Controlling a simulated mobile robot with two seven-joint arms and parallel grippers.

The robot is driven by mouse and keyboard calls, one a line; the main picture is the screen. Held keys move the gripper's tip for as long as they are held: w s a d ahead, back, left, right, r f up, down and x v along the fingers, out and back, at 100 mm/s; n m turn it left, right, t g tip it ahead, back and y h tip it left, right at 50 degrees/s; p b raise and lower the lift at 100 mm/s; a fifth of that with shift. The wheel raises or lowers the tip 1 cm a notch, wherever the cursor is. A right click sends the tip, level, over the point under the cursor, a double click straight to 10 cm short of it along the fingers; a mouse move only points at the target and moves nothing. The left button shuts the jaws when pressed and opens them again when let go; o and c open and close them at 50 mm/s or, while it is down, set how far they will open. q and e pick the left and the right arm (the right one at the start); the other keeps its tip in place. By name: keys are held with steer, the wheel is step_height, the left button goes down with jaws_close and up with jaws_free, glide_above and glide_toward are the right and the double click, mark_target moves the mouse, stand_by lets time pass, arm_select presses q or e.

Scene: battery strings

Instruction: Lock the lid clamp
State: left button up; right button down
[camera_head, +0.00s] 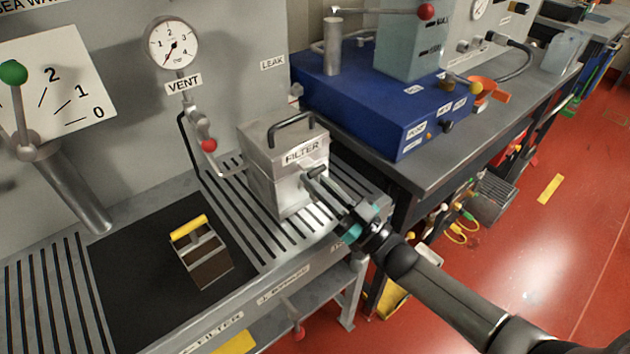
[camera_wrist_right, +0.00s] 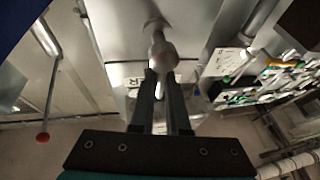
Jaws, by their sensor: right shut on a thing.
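The grey metal filter housing (camera_head: 284,182) stands on the slatted bench, with its lid (camera_head: 283,140) on top and a black handle on the lid. The lid looks seated. My right gripper (camera_head: 320,183) is at the right front side of the housing, by the lid clamp. In the right wrist view, its two fingers (camera_wrist_right: 160,85) are closed around the rounded end of the clamp lever (camera_wrist_right: 158,48). The fingers hide part of the clamp in the head view, so its exact position is hard to tell. My left gripper is out of view.
A filter cartridge with a yellow handle (camera_head: 201,257) sits on the black mat (camera_head: 125,300). A red-knobbed valve lever (camera_head: 208,146) hangs left of the housing under the gauge (camera_head: 172,44). A blue unit (camera_head: 370,95) stands on the bench at right.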

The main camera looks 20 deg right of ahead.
stand_by(0.5)
steer(key=c, duration=0.9)
jaws_free()
steer(key=v, duration=1.5)
steer(key=shift+s+f, duration=0.1)
steer(key=shift+s, duration=0.05)
